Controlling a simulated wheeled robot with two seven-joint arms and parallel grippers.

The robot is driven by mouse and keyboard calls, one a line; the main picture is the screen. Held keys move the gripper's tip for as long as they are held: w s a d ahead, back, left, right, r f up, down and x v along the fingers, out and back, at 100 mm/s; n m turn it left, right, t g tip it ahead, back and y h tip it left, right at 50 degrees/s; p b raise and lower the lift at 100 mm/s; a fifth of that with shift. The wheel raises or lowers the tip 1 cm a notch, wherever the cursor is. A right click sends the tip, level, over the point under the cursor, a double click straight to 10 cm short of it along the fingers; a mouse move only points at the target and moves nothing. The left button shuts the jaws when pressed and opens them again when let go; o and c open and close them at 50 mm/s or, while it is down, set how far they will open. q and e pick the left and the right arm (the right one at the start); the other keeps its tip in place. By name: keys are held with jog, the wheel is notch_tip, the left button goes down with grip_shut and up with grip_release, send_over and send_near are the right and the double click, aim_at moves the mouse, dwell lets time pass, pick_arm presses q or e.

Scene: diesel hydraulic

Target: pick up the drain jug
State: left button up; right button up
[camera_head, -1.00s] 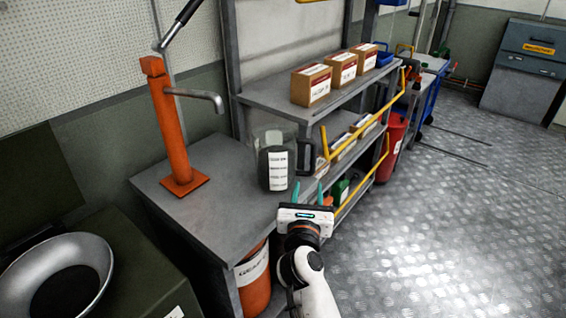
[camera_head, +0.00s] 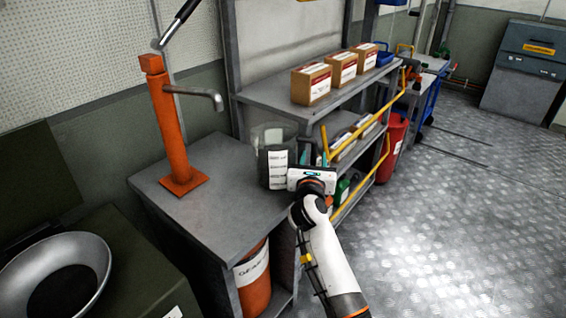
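The drain jug (camera_head: 264,140) is a dark, translucent jug with a white marked label strip. It stands upright on the grey bench top (camera_head: 222,205), close to the bench's right edge. Its dark handle is on its right side. My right gripper (camera_head: 311,157) is at the handle, its white body just in front. Its teal fingertips show on either side of the handle and look apart. Whether they touch the handle is hard to tell. My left gripper is not in view.
An orange hand pump (camera_head: 170,120) with a grey spout stands on the bench left of the jug. A shelf rack (camera_head: 270,97) with cardboard boxes (camera_head: 342,68) and yellow rails is behind and right. An orange bucket (camera_head: 253,275) sits under the bench. Open metal floor lies right.

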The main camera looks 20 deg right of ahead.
grip_shut()
dwell(1.4)
jog(key=shift+r, duration=0.1)
